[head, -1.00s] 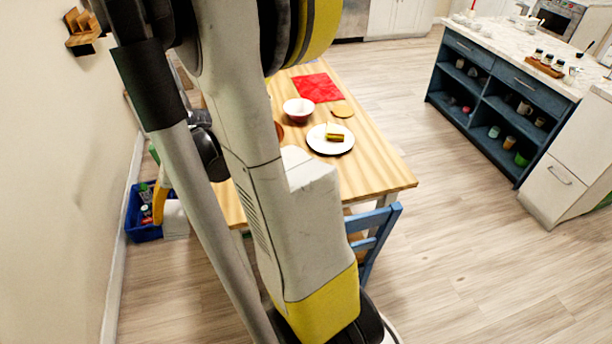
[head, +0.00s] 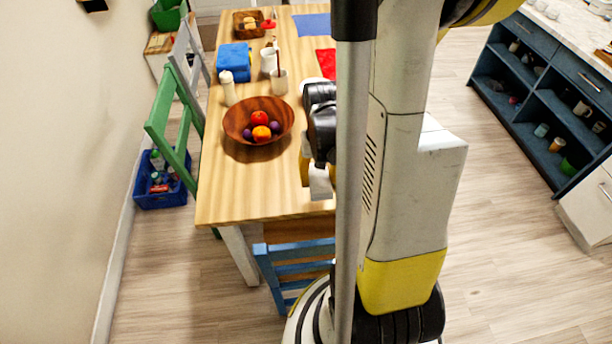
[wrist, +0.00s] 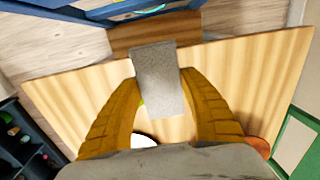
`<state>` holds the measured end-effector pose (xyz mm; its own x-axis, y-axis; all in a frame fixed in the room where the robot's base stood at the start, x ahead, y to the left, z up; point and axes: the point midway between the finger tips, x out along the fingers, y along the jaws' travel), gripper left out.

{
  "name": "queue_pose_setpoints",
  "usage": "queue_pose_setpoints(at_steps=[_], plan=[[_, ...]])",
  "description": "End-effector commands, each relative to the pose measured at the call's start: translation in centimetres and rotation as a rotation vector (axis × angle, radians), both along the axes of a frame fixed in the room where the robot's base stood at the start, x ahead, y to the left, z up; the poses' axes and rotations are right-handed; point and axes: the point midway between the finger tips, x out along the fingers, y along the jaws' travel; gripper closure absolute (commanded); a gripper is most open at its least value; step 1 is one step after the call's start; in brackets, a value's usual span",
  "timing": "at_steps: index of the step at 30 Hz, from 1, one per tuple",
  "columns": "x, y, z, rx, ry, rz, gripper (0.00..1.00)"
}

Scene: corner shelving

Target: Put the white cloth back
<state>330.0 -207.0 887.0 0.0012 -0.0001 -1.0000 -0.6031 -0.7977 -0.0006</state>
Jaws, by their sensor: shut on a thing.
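The white cloth (wrist: 160,82) is a small greyish-white folded piece held between the yellow fingers of my gripper (wrist: 163,100) in the wrist view. In the head view the cloth (head: 320,183) hangs below my gripper (head: 306,172), near the front edge of the wooden table (head: 240,205). My arm hides part of the gripper and the table's right side there. I cannot tell how far above the table top the cloth is.
A wooden fruit bowl (head: 236,122) stands left of my gripper. A blue chair (head: 292,268) is at the front, a green chair (head: 165,122) at the left.

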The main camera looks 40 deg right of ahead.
Motion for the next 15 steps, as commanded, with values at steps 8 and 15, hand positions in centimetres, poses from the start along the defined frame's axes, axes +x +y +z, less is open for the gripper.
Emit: queue_pose_setpoints(at_steps=[8, 15], plan=[[6.5, -0.4, -4.4, 0.000, 0.000, 0.005, 0.74], [10.5, -0.6, -6.5, 0.000, 0.000, 0.001, 0.74]])
